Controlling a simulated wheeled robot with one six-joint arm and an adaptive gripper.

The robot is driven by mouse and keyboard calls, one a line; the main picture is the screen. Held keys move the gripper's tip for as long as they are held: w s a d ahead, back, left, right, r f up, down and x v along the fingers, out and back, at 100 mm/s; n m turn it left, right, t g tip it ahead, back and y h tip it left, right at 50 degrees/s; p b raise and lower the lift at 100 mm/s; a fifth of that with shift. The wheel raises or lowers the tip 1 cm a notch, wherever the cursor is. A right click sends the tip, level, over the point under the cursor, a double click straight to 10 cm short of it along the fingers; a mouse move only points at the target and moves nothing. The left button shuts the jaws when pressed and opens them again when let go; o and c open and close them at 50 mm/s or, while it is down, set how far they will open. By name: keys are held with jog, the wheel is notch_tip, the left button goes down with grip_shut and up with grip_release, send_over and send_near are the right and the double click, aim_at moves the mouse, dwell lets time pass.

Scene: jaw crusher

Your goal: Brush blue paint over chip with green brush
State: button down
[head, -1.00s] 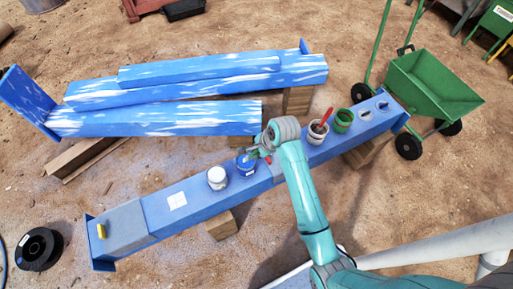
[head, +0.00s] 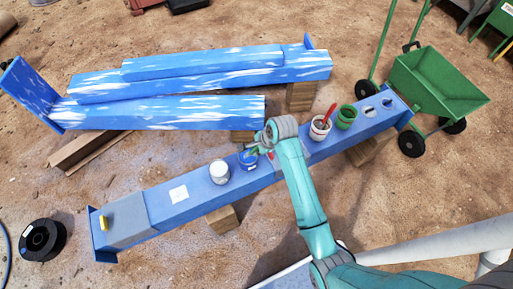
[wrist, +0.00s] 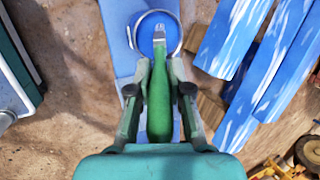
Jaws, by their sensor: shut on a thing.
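My gripper (wrist: 159,88) is shut on the green brush (wrist: 159,100). The brush handle runs between the fingers and its pale tip points at the open blue paint can (wrist: 146,39). In the wrist view the tip overlaps the blue paint; I cannot tell whether it touches. In the head view the blue can (head: 248,160) stands on the long blue beam (head: 205,205), partly hidden by my gripper. The beam has a grey section (head: 127,216) near its left end. I cannot make out which mark is the chip.
A white can (head: 219,171) stands left of the blue can. A white can with a red-handled brush (head: 320,127) and a green can (head: 346,116) stand to the right. A white square (head: 179,194) and a yellow object (head: 103,222) lie on the beam. A green cart (head: 435,80) stands beyond.

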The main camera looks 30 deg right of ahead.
dwell(0.4)
jog(key=shift+v, duration=2.15)
jog(key=shift+r, duration=2.45)
